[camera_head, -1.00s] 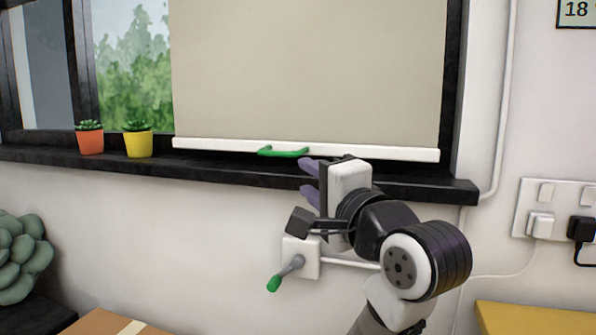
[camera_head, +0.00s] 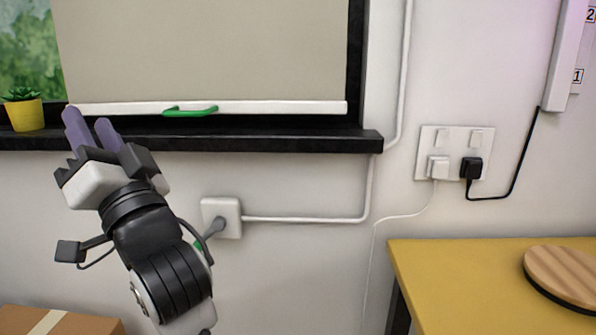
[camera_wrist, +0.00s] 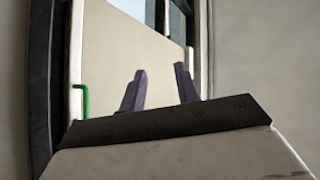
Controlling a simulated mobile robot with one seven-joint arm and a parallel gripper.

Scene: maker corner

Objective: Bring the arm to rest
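My gripper (camera_head: 92,130) is raised in front of the wall and window sill at the left of the head view. Its two purple fingers point up and stand apart with nothing between them. In the wrist view the gripper (camera_wrist: 160,92) also shows a gap between its fingers, with the beige blind (camera_wrist: 125,60) behind them. My arm reaches up from the bottom of the head view.
The blind (camera_head: 200,45) is down to the black sill (camera_head: 270,140), its green handle (camera_head: 190,111) right of my gripper. A wall box with a crank (camera_head: 222,215) is partly behind my arm. A yellow pot (camera_head: 24,114), cardboard box (camera_head: 60,322) and yellow table (camera_head: 450,265) are near.

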